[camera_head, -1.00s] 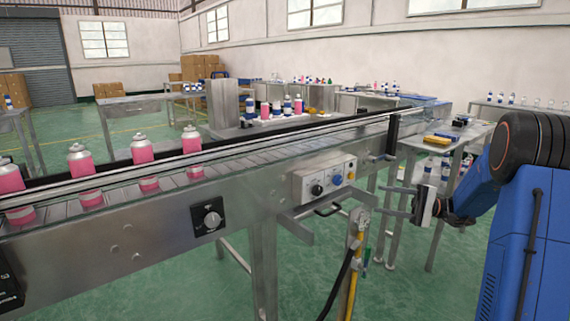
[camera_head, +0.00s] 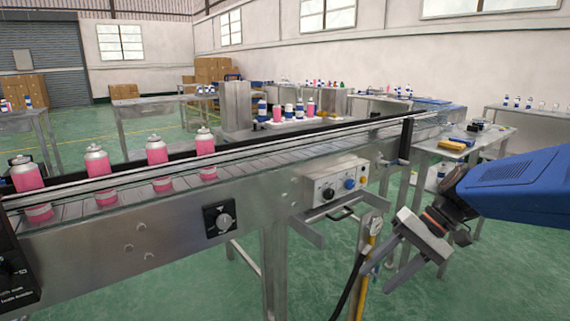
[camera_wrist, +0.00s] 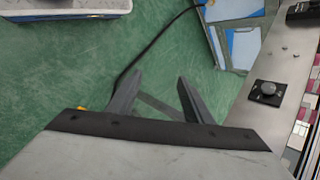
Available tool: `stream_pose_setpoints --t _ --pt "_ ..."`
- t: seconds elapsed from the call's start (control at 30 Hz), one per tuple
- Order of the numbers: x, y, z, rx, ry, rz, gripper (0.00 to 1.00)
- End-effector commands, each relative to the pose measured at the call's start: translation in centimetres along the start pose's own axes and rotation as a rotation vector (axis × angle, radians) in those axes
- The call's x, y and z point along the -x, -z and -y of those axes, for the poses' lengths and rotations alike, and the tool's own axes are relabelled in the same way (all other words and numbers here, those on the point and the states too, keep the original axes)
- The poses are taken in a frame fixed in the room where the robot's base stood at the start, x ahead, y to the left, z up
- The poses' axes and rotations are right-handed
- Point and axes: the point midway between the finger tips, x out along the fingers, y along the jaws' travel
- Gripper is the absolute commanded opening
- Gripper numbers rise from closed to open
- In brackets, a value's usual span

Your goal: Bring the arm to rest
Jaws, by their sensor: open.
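My gripper (camera_head: 400,262) is at the lower right in the head view, with its blue arm reaching in from the right edge. It is tilted downward in front of the conveyor (camera_head: 165,245), apart from it, near the yellow-and-black post below the control box. In the wrist view my gripper (camera_wrist: 158,88) shows two grey fingers spread apart over green floor, with nothing between them. The conveyor's metal side with a black knob (camera_wrist: 268,90) is at the right of the wrist view.
Pink cans (camera_head: 157,152) stand on the conveyor at left. A control box (camera_head: 335,182) sticks out from its side. A metal table (camera_head: 480,140) with small items stands behind my arm. A yellow hose (camera_head: 368,262) and black cable hang near my gripper. Green floor is clear at lower right.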

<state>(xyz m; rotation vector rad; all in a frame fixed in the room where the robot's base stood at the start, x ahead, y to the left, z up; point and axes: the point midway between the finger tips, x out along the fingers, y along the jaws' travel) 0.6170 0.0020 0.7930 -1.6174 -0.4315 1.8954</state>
Motion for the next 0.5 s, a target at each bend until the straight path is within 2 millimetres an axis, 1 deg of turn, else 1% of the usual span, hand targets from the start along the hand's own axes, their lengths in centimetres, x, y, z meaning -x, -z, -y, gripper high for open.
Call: stream_pose_setpoints --t 0.03,0.2,0.5 --pt "-0.2 -1.2 -0.4 0.019 -0.045 -0.024 0.46" --pt "-0.8 -4.2 -2.5 0.068 -0.192 -0.109 0.46" --pt "-0.5 -8.1 -6.4 0.181 -0.419 -0.294 0.46"
